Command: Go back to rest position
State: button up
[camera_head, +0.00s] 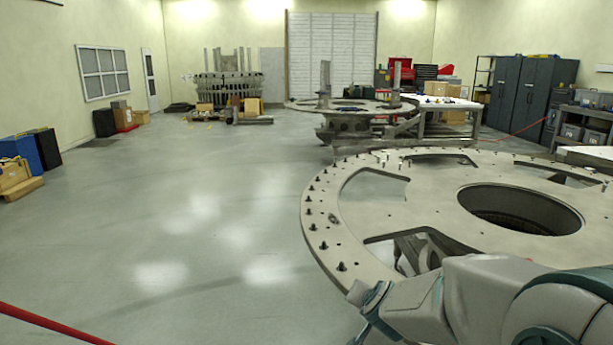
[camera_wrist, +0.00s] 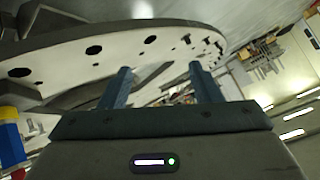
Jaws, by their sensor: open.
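The large pale turret plate (camera_head: 420,210) fills the right of the head view, with a round hole in its middle and dark bolts along its rim. My arm reaches in from the lower right, in front of the plate's near edge; its gripper end is not clearly visible there. In the wrist view my gripper (camera_wrist: 160,82) shows two dark fingers spread apart with nothing between them. The plate's rim (camera_wrist: 140,45) with dark holes shows beyond the fingers, apart from them as far as I can tell.
A second round plate structure (camera_head: 350,105) stands behind, next to a white table (camera_head: 445,103). Dark cabinets (camera_head: 520,90) line the right wall. Boxes (camera_head: 15,175) sit at the left. A red bar (camera_head: 50,322) crosses the lower left corner. The grey floor at left centre is clear.

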jog(key=s+d+r+n+g, duration=0.1)
jog(key=s+n+g, duration=0.5)
jog(key=s, duration=1.6)
jog(key=shift+d+r+g, duration=0.2)
jog(key=shift+r+g, duration=0.25)
jog(key=shift+g, duration=0.15)
